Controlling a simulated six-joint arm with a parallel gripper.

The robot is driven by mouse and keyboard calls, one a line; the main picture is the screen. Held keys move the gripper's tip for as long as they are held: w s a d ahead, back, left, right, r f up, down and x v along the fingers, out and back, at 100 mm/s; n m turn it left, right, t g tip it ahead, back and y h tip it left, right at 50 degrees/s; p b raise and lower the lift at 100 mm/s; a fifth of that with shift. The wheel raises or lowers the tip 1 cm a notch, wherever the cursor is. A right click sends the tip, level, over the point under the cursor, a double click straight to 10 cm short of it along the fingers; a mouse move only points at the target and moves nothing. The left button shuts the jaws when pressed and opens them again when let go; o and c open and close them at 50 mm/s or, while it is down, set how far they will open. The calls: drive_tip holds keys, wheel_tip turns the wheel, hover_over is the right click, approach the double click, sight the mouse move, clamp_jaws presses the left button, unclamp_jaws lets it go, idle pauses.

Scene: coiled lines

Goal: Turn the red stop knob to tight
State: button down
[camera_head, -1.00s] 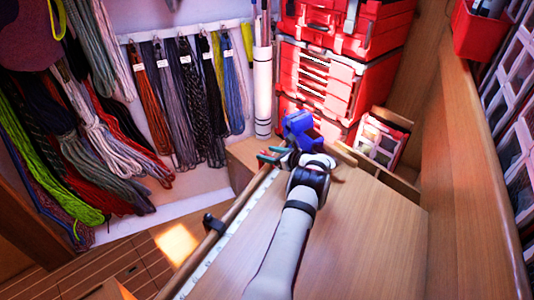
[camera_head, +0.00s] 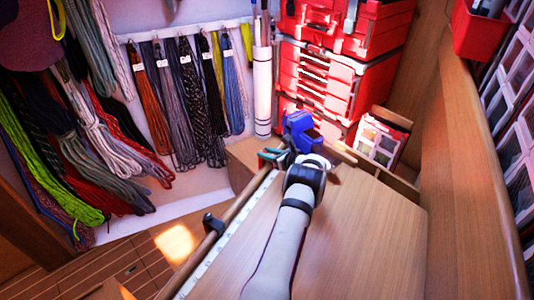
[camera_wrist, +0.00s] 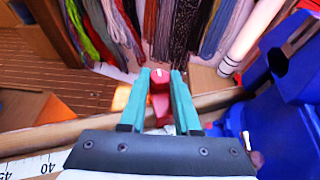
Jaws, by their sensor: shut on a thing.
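The red stop knob (camera_wrist: 159,80) shows in the wrist view between my gripper's two teal fingers, with a small white mark on its top. My gripper (camera_wrist: 160,88) is shut on the knob, one finger on each side. Below the fingertips the red part narrows and runs down between the fingers. No tight marking can be read.
A blue vise (camera_head: 300,130) stands right beside my gripper and fills the right of the wrist view (camera_wrist: 285,120). A measuring strip (camera_head: 212,255) runs along the bench's left edge. Red tool boxes (camera_head: 335,85) stand behind. Coiled ropes (camera_head: 180,100) hang at left.

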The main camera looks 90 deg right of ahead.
drive_tip(key=shift+w+a+m+g+h, duration=0.1)
drive_tip(key=shift+m+g+h, duration=0.3)
drive_tip(key=shift+m, duration=0.1)
drive_tip(key=c, duration=0.6)
unclamp_jaws()
drive_tip(key=v, duration=1.6)
drive_tip(key=shift+w, duration=0.1)
